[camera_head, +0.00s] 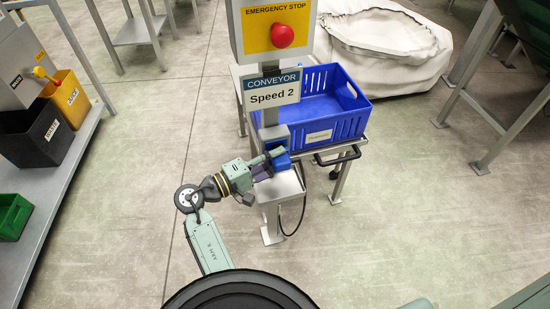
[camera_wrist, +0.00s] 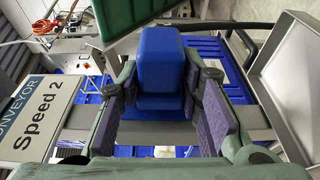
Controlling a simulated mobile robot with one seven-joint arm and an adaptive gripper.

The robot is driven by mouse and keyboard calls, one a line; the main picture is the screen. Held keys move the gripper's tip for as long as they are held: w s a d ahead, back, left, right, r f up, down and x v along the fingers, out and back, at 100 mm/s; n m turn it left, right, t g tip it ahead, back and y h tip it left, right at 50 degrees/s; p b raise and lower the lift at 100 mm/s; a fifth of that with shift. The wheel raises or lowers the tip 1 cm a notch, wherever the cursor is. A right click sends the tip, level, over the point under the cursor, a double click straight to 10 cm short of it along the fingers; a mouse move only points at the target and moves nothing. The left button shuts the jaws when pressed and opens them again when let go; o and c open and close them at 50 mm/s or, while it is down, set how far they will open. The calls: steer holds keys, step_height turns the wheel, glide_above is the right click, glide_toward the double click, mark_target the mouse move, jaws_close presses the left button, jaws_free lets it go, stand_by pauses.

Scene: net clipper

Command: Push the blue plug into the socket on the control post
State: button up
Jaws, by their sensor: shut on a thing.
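The blue plug (camera_head: 281,160) is at the control post (camera_head: 269,108), low on its front, below the Speed 2 sign. My gripper (camera_head: 264,164) reaches it from the left and is shut on it. In the wrist view the blue plug (camera_wrist: 160,62) sits between the two purple-padded fingers (camera_wrist: 160,100). A darker blue housing, seemingly the socket (camera_head: 270,140), shows on the post just behind the plug. The plug and my fingers cover part of it. I cannot tell whether the plug is inside the socket or only against it.
A red emergency stop button (camera_head: 282,36) on a yellow panel tops the post. A blue crate (camera_head: 345,125) stands on a metal table right behind the post. A grey tray (camera_head: 278,188) lies below the plug, with a black cable hanging nearby. A shelf with bins (camera_head: 65,98) is at left.

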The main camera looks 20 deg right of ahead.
steer(key=shift+w+a+r, duration=0.1)
steer(key=shift+w+r, duration=0.1)
steer(key=shift+w, duration=0.8)
steer(key=o, duration=1)
steer(key=shift+d, duration=0.25)
steer(key=shift+o, duration=0.7)
steer(key=shift+w+a, duration=0.1)
steer(key=shift+a, duration=0.2)
steer(key=shift+m+g, duration=0.3)
steer(key=shift+g, duration=0.2)
steer(key=s+a, duration=0.1)
steer(key=a, duration=0.2)
steer(key=s+a, duration=0.1)
steer(key=a, duration=0.3)
steer(key=s+a, duration=0.1)
steer(key=a, duration=0.2)
steer(key=shift+s+a, duration=0.25)
steer(key=shift+s, duration=0.05)
